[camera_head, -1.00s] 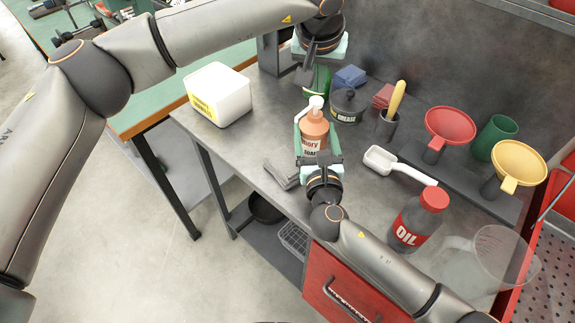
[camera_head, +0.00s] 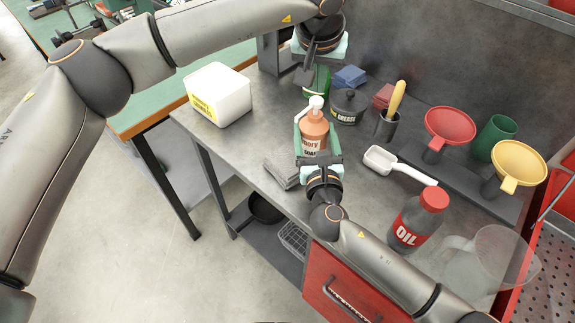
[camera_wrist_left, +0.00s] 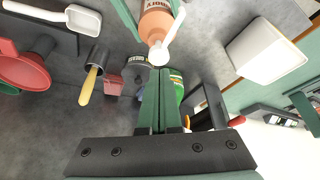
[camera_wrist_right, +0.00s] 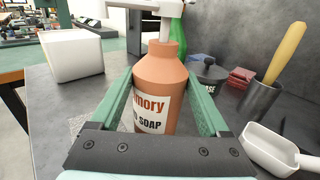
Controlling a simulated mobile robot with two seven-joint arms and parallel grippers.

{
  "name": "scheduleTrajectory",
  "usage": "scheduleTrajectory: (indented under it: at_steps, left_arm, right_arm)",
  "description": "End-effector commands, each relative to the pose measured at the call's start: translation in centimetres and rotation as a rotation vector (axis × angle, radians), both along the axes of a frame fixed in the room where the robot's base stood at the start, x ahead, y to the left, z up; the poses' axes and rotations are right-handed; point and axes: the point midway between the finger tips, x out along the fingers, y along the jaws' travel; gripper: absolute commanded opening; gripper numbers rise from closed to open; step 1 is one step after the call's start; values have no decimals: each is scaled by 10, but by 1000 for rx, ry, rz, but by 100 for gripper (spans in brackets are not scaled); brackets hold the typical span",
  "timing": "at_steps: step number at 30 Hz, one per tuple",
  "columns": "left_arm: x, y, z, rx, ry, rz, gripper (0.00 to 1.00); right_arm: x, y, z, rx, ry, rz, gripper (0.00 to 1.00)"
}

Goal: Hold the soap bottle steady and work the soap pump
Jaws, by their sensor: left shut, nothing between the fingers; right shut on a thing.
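The orange soap bottle (camera_head: 313,128) stands upright near the front edge of the grey workbench. Its white pump (camera_head: 316,102) tops it and also shows in the left wrist view (camera_wrist_left: 160,50). My right gripper (camera_wrist_right: 160,100) is shut on the bottle, one green finger on each side of its body. My left gripper (camera_wrist_left: 158,85) is shut and empty, above and behind the pump. In the left wrist view its fingertips lie close to the pump head; I cannot tell whether they touch it. In the head view its fingers are largely hidden by its own wrist.
A white tub (camera_head: 220,95) stands to the left. A green bottle (camera_head: 318,78), grease pot (camera_head: 348,106), and cup with a yellow-handled tool (camera_head: 388,122) are behind.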

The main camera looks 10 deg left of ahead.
Motion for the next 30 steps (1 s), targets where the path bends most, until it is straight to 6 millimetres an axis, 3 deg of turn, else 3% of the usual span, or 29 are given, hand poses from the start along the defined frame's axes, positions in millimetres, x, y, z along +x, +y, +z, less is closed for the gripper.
scheduleTrajectory:
  at_steps: [13, 30]
  left_arm:
    - [0, 0, -1, 0, 0, 0, 0]
    - [0, 0, -21, 0, 1, 0, 0]
  right_arm:
    - [-1, 0, -2, -1, 4, 0, 0]
    - [-1, 0, -2, -1, 4, 0, 0]
